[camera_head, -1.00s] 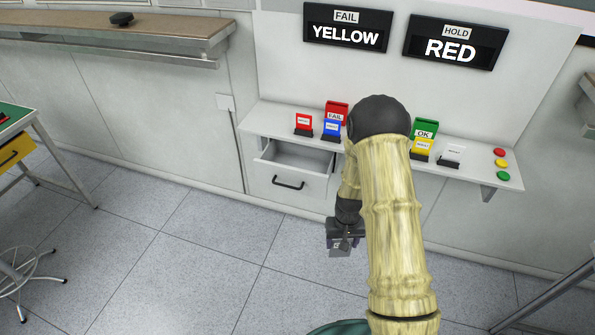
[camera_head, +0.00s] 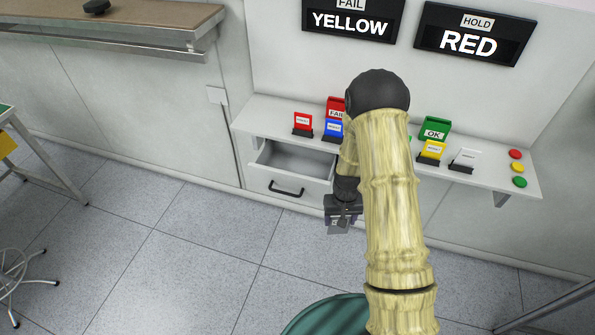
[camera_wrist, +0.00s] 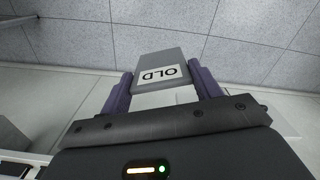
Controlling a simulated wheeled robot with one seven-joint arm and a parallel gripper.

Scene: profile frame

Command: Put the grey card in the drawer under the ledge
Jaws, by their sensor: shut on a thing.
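The grey card (camera_wrist: 160,66), with a white label reading "OLD", is between the two fingers of my gripper (camera_wrist: 163,85) in the wrist view. My gripper is shut on it. In the head view the gripper (camera_head: 341,217) hangs low in front of the wall unit, with the card (camera_head: 338,228) at its lower end. The drawer (camera_head: 295,158) under the ledge (camera_head: 257,122) is pulled open and looks empty in the part that shows. It lies up and left of my gripper. My arm hides part of the ledge and the drawer's right side.
The floor before the unit is clear.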

